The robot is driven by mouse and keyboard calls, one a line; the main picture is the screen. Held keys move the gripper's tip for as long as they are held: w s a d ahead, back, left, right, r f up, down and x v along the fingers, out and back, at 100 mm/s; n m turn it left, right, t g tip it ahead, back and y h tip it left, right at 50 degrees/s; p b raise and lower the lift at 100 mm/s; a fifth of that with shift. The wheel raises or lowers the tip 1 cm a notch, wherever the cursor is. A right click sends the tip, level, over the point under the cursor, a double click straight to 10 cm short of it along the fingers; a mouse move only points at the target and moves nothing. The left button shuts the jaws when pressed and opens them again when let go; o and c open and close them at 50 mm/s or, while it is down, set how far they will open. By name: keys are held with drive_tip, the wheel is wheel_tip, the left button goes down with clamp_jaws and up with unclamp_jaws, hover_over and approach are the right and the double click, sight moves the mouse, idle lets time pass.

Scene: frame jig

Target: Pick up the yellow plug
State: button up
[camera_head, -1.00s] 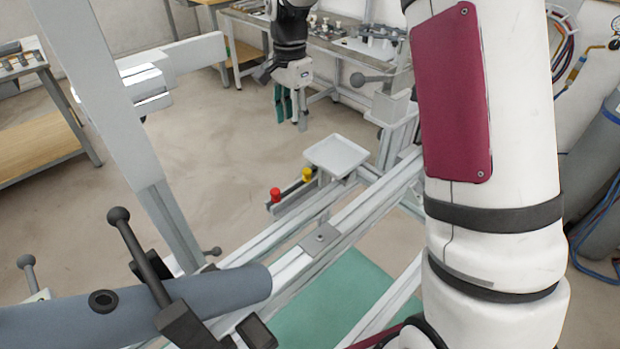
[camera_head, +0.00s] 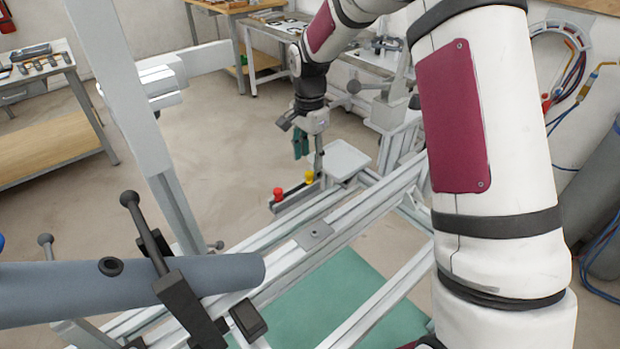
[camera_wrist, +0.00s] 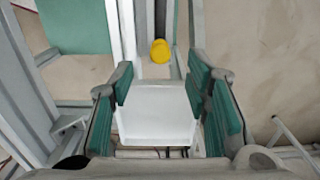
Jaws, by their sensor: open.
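The yellow plug (camera_head: 309,176) sits on a narrow rail beside the frame, to the right of a red plug in the head view. In the wrist view the yellow plug (camera_wrist: 160,51) shows as a round yellow top beyond the fingertips, near the middle. My gripper (camera_head: 310,150) is above and close to the yellow plug in the head view. Its green-padded fingers are open and apart in the wrist view (camera_wrist: 162,85), with nothing held between them. The plug's lower part is hidden in the wrist view.
A red plug (camera_head: 278,194) stands on the same rail. A white tray (camera_head: 347,160) is just right of the yellow plug, and its white surface lies below my fingers. Aluminium frame beams (camera_head: 350,222) and a grey tube (camera_head: 130,290) lie in front. Open floor lies to the left.

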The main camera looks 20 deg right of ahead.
sight(309, 172)
drive_tip(key=shift+f+p, duration=0.55)
drive_tip(key=shift+f, duration=2.55)
drive_tip(key=c, duration=0.9)
